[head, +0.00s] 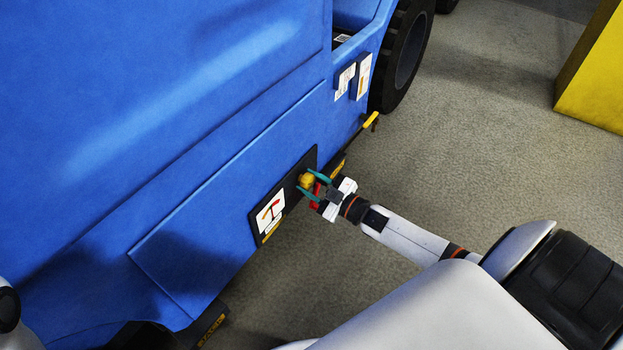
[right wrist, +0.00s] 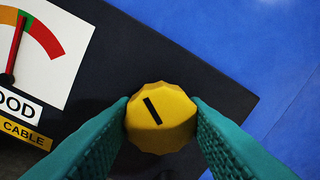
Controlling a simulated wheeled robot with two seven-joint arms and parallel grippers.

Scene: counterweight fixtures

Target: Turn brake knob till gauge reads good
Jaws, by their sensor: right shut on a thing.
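The yellow brake knob (head: 307,181) sits on a dark plate on the side of the blue vehicle. In the right wrist view the knob (right wrist: 160,132) has a ribbed rim and a black slanted mark. My right gripper (head: 313,185) is shut on the knob, with one teal finger on each side. The gauge (head: 270,212) is a white panel on the same plate. In the right wrist view, the gauge (right wrist: 38,50) is cut off at the left; its red needle points nearly straight up, at the green part near its left edge. Letters "OOD" show below. My left gripper is out of view.
The blue vehicle (head: 190,120) fills the left, with a black wheel (head: 402,55) at the top. A yellow block (head: 595,80) stands at upper right. The grey floor between is clear.

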